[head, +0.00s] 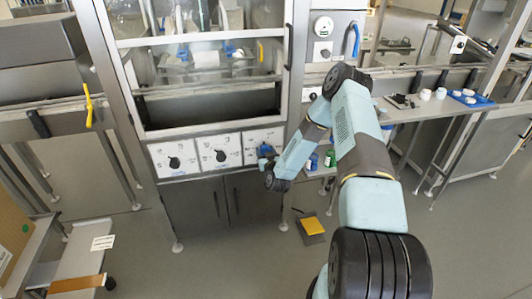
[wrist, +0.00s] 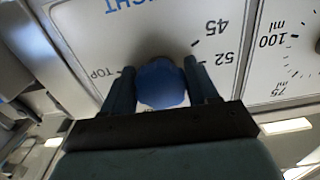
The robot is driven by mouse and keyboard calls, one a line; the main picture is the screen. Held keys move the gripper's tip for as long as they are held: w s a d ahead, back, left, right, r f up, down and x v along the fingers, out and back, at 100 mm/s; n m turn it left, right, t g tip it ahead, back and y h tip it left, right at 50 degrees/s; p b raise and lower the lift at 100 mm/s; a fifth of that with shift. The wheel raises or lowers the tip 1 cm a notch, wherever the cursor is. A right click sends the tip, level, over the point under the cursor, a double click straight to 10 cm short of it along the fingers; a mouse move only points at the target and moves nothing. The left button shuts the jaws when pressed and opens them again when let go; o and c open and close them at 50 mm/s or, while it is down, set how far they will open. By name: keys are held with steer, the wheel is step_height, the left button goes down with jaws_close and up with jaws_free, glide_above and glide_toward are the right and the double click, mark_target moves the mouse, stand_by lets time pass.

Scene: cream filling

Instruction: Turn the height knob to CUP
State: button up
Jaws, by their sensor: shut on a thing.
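The height knob (wrist: 161,84) is a rounded blue knob on a white dial plate (wrist: 150,35) in the wrist view. Blue lettering ending in "GHT" shows upside down on the plate. The marks 45, 52 and TOP are readable around the knob; no CUP mark is visible. My gripper (wrist: 162,76) has one blue finger on each side of the knob and is shut on it. The knob's pointer is hidden or too dark to tell. In the head view my gripper (head: 267,156) is at the rightmost dial plate (head: 262,136), mostly covering its knob.
Two more dial plates with black knobs, left (head: 174,162) and middle (head: 220,156), sit beside it. The neighbouring plate (wrist: 288,55) reads 100 ml and 75. Cabinet doors (head: 205,205) are below. A yellow-topped item (head: 312,226) lies on the floor. A side table (head: 425,107) stands right.

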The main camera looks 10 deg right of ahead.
steer(key=shift+m, duration=2.3)
steer(key=o, duration=1)
steer(key=shift+c, duration=0.2)
steer(key=s, duration=1.3)
steer(key=shift+s, duration=0.4)
